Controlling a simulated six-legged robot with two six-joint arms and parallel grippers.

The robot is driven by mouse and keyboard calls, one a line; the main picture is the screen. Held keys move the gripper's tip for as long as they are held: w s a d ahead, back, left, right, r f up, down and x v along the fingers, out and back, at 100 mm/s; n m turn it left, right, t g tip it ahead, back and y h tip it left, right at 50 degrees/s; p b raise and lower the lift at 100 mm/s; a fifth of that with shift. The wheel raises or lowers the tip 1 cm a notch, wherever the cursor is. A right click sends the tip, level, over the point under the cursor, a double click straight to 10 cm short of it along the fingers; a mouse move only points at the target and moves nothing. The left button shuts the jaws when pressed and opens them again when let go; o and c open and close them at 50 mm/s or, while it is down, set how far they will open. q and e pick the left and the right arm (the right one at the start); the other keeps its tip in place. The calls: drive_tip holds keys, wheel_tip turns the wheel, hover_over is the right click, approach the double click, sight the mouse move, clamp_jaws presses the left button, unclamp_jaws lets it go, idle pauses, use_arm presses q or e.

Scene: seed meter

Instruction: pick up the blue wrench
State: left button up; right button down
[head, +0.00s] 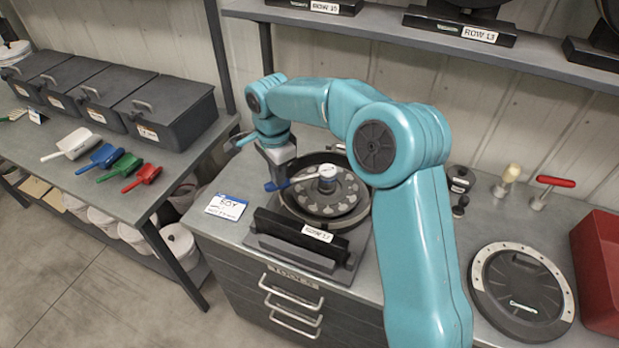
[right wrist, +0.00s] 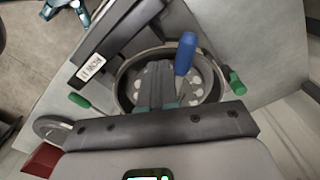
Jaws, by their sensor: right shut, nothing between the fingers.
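The wrench has a blue handle (head: 276,185) and a silver shaft that reaches over the hub of the round seed meter (head: 345,218). In the right wrist view the blue handle (right wrist: 186,53) stands out just right of my fingers. My right gripper (head: 275,172) is over the left side of the meter, close to the blue handle. Its fingers (right wrist: 158,68) are shut with nothing between them. I cannot tell whether they touch the wrench. My left gripper is in neither view.
A black block marked ROW (head: 318,233) stands in front of the meter. A white card (head: 227,206) lies left of it. A round lid (head: 522,290) and a red bin (head: 598,265) are on the right. Colored scoops (head: 104,157) lie on the left bench. A shelf (head: 400,27) runs above.

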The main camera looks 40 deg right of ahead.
drive_tip(key=c, duration=1)
unclamp_jaws()
drive_tip(key=shift+s+n, duration=0.1)
drive_tip(key=shift+n, duration=0.2)
drive_tip(key=o, duration=0.7)
drive_tip(key=d+n, duration=0.1)
drive_tip(key=r+n, duration=0.1)
drive_tip(key=s+d+n+h, duration=0.1)
drive_tip(key=shift+d+r+g+b, duration=0.25)
drive_tip(key=shift+d+g+b, duration=0.05)
drive_tip(key=shift+b, duration=0.05)
drive_tip(key=shift+c, duration=0.2)
drive_tip(key=n+t+h+b, duration=0.3)
drive_tip(key=b, duration=0.7)
approach(328, 170)
drive_tip(key=p+x, duration=0.2)
drive_tip(key=x, duration=0.6)
drive_tip(key=shift+w+d+f, duration=0.1)
drive_tip(key=shift+f, duration=0.1)
